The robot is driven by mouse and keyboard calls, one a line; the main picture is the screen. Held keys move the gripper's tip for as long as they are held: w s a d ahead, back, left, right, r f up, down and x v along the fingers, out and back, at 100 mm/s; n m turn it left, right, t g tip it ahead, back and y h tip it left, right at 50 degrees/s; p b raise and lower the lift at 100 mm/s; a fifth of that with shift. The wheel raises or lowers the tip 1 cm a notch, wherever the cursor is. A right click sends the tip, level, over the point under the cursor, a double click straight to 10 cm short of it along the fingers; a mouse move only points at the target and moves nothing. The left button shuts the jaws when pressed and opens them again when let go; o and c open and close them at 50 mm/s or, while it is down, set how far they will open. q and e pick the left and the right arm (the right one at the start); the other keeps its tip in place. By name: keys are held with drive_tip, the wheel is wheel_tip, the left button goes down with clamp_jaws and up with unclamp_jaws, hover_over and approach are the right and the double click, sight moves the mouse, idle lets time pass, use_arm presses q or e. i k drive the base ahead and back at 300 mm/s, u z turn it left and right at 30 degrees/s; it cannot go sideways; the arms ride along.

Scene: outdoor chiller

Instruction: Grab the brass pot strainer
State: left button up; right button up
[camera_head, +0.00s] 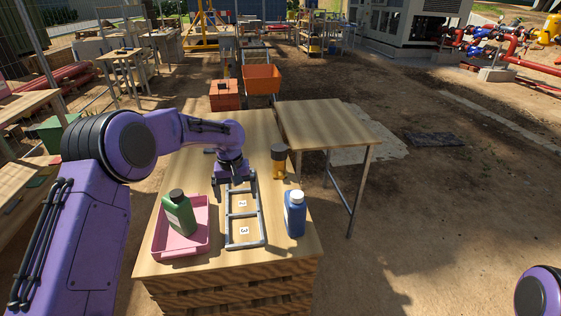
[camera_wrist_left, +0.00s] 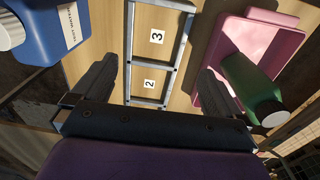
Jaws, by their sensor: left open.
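The brass pot strainer (camera_head: 279,162) appears to be the upright brass-coloured cylinder with a dark grey top on the wooden table. It stands just right of my left gripper (camera_head: 234,183) and slightly farther back, apart from it. The left gripper points down over the far part of a grey frame, its two fingers spread and nothing between them. In the left wrist view the open fingers (camera_wrist_left: 157,85) straddle the frame, and the strainer does not show. My right gripper is out of view.
The grey frame (camera_head: 229,228) has numbered slots. A pink tray (camera_head: 204,240) with a green bottle (camera_head: 179,214) is at its left, a blue bottle (camera_head: 295,216) with a white cap at its right. A second table (camera_head: 325,122) adjoins at the back right.

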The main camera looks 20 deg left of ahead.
sight(279, 170)
drive_tip(key=i, duration=1.15)
drive_tip(key=z, duration=0.05)
